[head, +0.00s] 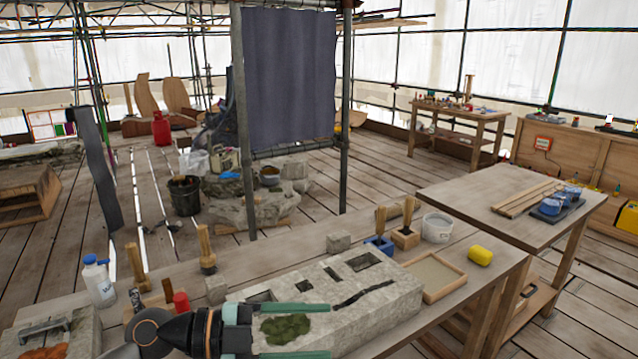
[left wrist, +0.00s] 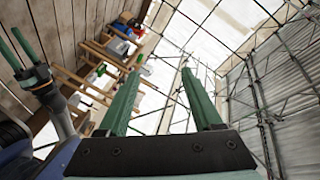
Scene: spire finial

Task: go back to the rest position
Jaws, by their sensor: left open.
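My left gripper (head: 329,331) is at the bottom of the head view, over the front part of a long pale stone block (head: 375,307). Its two green fingers are spread apart with nothing between them. A dark green mossy patch (head: 286,329) on the stone shows between the fingers. In the left wrist view the same open fingers (left wrist: 161,75) point up at the scaffold and white sheeting. My right gripper (left wrist: 10,38) shows at the left edge of that view, its two thin green fingers apart and empty. It is outside the head view.
A scaffold pole (head: 346,110) rises behind.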

